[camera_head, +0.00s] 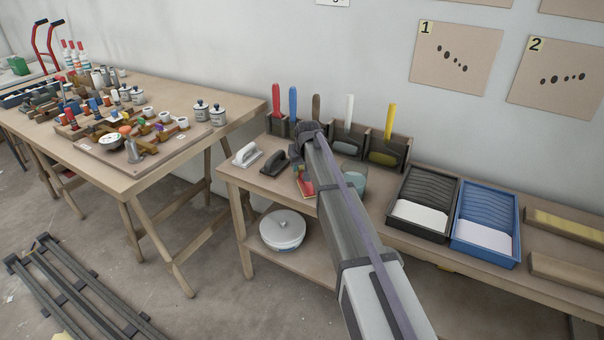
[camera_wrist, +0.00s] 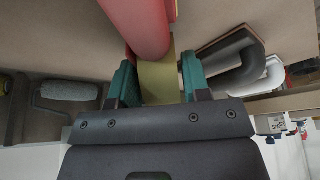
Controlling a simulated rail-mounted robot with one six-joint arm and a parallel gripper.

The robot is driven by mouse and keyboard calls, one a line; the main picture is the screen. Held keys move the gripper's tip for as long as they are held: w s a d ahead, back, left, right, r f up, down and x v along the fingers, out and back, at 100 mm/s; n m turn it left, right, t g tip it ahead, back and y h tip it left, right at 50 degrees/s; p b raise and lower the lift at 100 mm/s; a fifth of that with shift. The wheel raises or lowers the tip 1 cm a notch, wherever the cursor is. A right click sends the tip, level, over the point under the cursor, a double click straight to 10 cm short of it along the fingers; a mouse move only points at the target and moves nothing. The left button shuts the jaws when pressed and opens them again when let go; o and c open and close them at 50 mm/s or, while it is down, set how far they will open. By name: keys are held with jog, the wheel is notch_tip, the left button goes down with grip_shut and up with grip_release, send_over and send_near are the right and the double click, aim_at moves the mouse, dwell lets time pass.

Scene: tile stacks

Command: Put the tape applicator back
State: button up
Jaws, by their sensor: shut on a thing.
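The tape applicator, a red rounded body with an olive-yellow part, is at the top centre of the wrist view (camera_wrist: 150,22). My gripper (camera_wrist: 160,84) has its two teal fingers shut on the olive-yellow part. In the head view, a small red part of the applicator (camera_head: 307,188) shows below my gripper (camera_head: 298,172), over the left part of the workbench (camera_head: 375,212). My arm hides much of it there. I cannot tell whether it touches the bench.
A black float (camera_head: 275,162) and a white float (camera_head: 247,154) lie just left. Behind stands a wooden rack (camera_head: 399,144) with coloured-handled tools. A glassy container (camera_head: 354,184) is close right of my arm. Black (camera_head: 424,204) and blue (camera_head: 486,222) trays stand farther right.

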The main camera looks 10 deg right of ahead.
jog(key=shift+r, duration=0.15)
jog(key=shift+f, duration=0.2)
jog(key=o, duration=0.8)
jog(key=shift+r, duration=0.15)
jog(key=shift+s+r+p, duration=0.1)
jog(key=shift+r+p, duration=0.25)
jog(key=shift+p, duration=0.05)
jog(key=p+v, duration=1.1)
jog(key=v, duration=0.1)
jog(key=s+f+m+g, duration=0.15)
jog(key=s+g, duration=0.25)
jog(key=s, duration=3.3)
jog(key=shift+n, duration=0.25)
jog(key=r+p, duration=0.4)
jog(key=w+r+p, duration=0.1)
jog(key=r+p, duration=0.1)
jog(key=shift+a, duration=0.1)
